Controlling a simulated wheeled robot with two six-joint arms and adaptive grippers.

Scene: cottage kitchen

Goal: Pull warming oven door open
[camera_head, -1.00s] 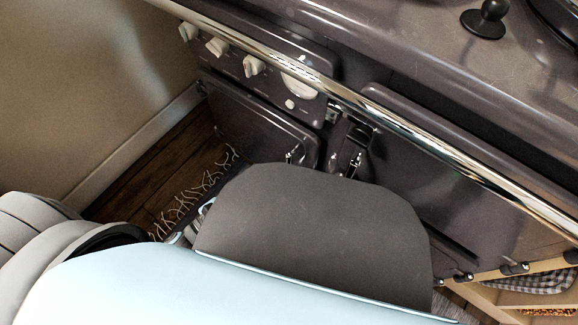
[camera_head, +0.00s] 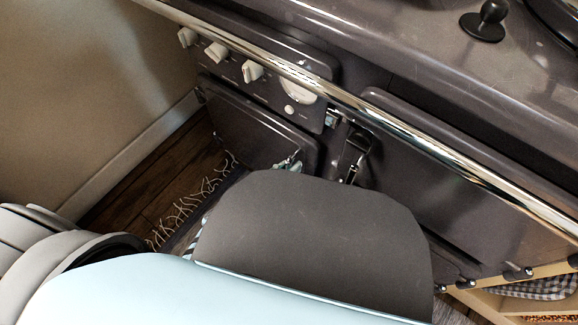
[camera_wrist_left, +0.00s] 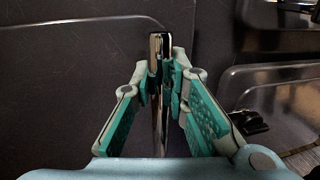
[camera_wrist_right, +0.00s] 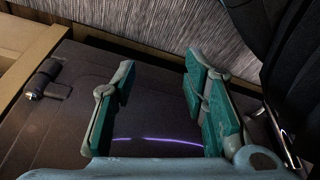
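The warming oven door (camera_head: 255,127) is the dark panel low on the left of the range, below the control knobs. In the left wrist view its dark face (camera_wrist_left: 75,85) lies behind my fingers, and its upright metal handle (camera_wrist_left: 160,105) stands between them. My left gripper (camera_head: 290,162) is at the handle end of the door; its fingers (camera_wrist_left: 163,72) are drawn together on the handle. I cannot tell whether the door is ajar. My right gripper (camera_wrist_right: 158,72) is open and empty above a dark panel. My own grey and pale blue body hides part of the range in the head view.
A chrome rail (camera_head: 400,130) runs along the range front above the doors. A larger dark door (camera_head: 440,195) with a black latch (camera_head: 355,150) stands to the right. A fringed rug (camera_head: 190,205) lies on the wooden floor (camera_head: 150,190), beside the left wall.

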